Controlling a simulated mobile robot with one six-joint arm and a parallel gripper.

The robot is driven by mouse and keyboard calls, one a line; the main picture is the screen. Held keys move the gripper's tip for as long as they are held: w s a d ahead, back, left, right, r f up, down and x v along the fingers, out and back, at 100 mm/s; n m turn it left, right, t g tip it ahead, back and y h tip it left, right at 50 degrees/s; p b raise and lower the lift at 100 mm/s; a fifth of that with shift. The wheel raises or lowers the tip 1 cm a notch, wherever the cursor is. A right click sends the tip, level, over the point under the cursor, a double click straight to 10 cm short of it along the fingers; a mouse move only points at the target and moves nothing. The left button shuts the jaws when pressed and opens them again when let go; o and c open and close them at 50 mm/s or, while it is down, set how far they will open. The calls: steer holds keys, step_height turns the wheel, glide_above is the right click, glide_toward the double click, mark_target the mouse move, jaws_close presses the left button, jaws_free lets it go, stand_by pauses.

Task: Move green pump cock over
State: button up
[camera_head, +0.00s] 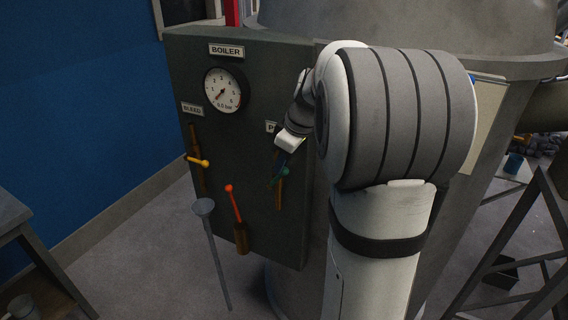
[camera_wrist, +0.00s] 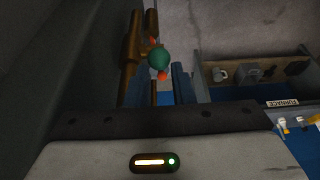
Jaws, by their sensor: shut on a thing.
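The green pump cock (camera_head: 275,182) is on the right side of the dark boiler panel (camera_head: 262,90), below a label mostly hidden by my arm. In the wrist view its round green knob (camera_wrist: 159,59) shows between my blue fingers, with small orange-red bits at either side of it. My gripper (camera_head: 281,168) is at the cock, and its fingers (camera_wrist: 157,74) are shut on it. The white wrist and arm hide part of the panel's right side. The cock's lever angle is hard to tell.
A yellow-handled cock (camera_head: 199,161) is under the BLEED label, and a red lever (camera_head: 235,205) is at the panel's lower middle. A gauge (camera_head: 222,91) reads low. A grey stand (camera_head: 207,207) rises in front. A brass pipe (camera_wrist: 130,46) runs beside the green knob.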

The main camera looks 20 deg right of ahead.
steer(key=shift+w, duration=0.1)
steer(key=shift+w+a+r, duration=0.3)
steer(key=shift+w+a, duration=0.05)
jaws_close()
steer(key=shift+w+a+r+p, duration=0.15)
steer(key=shift+w+a+p, duration=0.15)
steer(key=shift+w+p, duration=0.1)
steer(key=shift+c, duration=0.4)
jaws_free()
steer(key=o, duration=0.4)
steer(key=shift+s+r, duration=0.1)
